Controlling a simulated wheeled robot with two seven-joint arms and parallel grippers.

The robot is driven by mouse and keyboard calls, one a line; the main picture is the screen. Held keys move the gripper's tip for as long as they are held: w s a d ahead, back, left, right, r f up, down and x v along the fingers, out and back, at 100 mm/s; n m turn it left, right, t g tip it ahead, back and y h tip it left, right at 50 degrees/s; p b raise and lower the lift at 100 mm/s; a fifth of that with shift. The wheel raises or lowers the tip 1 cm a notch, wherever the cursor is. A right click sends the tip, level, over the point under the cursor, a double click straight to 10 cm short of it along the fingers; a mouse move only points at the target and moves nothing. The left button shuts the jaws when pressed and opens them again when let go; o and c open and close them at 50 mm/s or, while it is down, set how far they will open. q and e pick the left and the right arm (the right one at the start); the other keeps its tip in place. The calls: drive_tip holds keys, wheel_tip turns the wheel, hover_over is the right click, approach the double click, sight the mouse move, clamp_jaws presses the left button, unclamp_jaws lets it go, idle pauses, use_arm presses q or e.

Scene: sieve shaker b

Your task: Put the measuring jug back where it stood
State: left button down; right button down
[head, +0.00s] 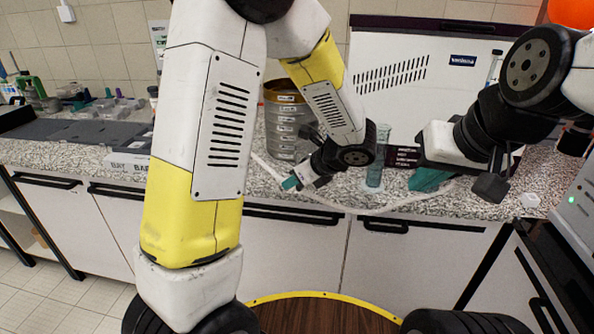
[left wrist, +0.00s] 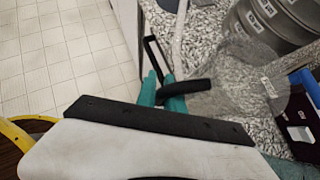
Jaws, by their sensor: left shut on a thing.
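The measuring jug (left wrist: 228,88) is clear, with a black handle (left wrist: 188,87). In the left wrist view it is right of the teal fingers of my left gripper (left wrist: 165,90), which is shut on the handle. I cannot tell whether its base touches the counter. In the head view my left gripper (head: 290,183) is at the counter's front edge, and my left arm hides most or all of the jug. My right gripper (head: 430,178) is over the counter on the right, apart from the jug. Its teal fingers overlap in view, so its opening is unclear.
A stack of metal sieves (head: 284,130) stands behind my left forearm. A tall clear cylinder (head: 375,160) stands between my grippers. A white ventilated machine (head: 425,70) stands behind. Grey trays (head: 75,131) lie at left.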

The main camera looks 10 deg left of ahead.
use_arm(q)
drive_tip(key=s+d+n+g, duration=0.2)
drive_tip(key=s, duration=0.3)
drive_tip(key=w+a+f, duration=0.2)
drive_tip(key=w+a, duration=0.2)
drive_tip(key=w, duration=0.3)
drive_tip(key=w+a+f+y, duration=0.1)
drive_tip(key=w+a+f, duration=0.2)
drive_tip(key=w, duration=0.4)
drive_tip(key=shift+a+f+n, duration=0.3)
drive_tip(key=shift+a, duration=0.05)
drive_tip(key=shift+f, duration=0.15)
drive_tip(key=c, duration=1.5)
unclamp_jaws()
drive_tip(key=shift+o, duration=0.2)
